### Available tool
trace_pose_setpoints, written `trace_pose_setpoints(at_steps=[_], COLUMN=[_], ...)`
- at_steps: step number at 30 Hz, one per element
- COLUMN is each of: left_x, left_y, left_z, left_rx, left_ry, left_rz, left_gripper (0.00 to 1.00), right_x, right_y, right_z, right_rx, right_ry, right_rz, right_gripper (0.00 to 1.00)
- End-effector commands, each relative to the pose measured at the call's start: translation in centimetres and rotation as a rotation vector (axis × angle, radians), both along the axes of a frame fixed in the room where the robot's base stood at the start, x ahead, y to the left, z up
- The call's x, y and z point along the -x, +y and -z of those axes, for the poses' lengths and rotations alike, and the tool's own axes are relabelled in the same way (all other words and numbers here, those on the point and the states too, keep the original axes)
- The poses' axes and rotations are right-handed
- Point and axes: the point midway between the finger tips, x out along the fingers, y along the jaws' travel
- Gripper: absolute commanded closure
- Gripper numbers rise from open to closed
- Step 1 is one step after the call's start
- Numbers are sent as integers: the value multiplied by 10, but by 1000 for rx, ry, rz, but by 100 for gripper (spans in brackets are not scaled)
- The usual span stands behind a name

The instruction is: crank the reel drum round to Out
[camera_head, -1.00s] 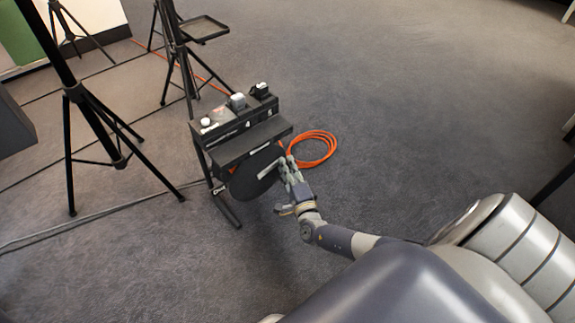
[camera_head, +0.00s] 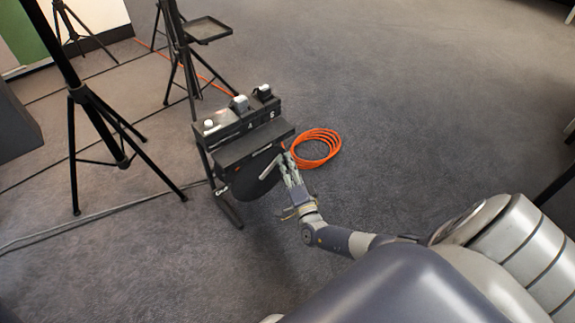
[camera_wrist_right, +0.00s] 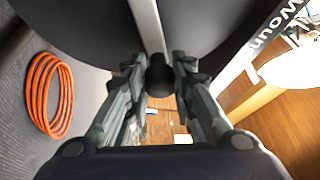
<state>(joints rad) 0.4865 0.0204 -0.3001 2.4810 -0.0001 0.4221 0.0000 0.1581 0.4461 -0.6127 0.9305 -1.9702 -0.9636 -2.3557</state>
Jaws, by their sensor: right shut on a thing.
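The reel drum (camera_head: 252,184) is a dark disc on the front of a black stand, facing my right arm. A pale crank bar (camera_head: 270,168) lies across it, slanting up to the right. The bar also shows in the wrist view (camera_wrist_right: 146,22), with a black knob (camera_wrist_right: 160,78) at its end. My right gripper (camera_head: 286,163) is at the bar's upper right end. In the wrist view its fingers (camera_wrist_right: 159,70) are closed around the knob from both sides. White lettering by the drum is too small to read in the head view. My left gripper is out of view.
A coiled orange cable (camera_head: 316,148) lies on the carpet right of the stand. Small devices (camera_head: 240,104) sit on the stand's top. Black tripods (camera_head: 75,95) stand to the left, one with a small tray (camera_head: 207,30). The carpet beyond the coil is clear.

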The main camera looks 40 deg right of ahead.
Motion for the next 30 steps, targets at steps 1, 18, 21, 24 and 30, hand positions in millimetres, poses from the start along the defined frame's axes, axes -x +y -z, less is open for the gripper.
trace_pose_setpoints(at_steps=[1, 18, 21, 24, 30], left_x=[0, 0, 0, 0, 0], left_y=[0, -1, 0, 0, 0], left_z=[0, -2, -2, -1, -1], left_rx=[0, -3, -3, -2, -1], left_ry=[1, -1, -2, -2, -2], left_rz=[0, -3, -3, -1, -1], left_gripper=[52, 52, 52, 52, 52], right_x=[-1, 0, 4, 16, 55], right_y=[1, 1, 1, 5, 15], right_z=[-2, -1, 1, 3, 11], right_rx=[4, 1, 1, 0, 0], right_ry=[-4, -1, 0, 1, 2], right_rz=[-1, -2, -1, -2, -2], right_gripper=[100, 56, 56, 56, 56])
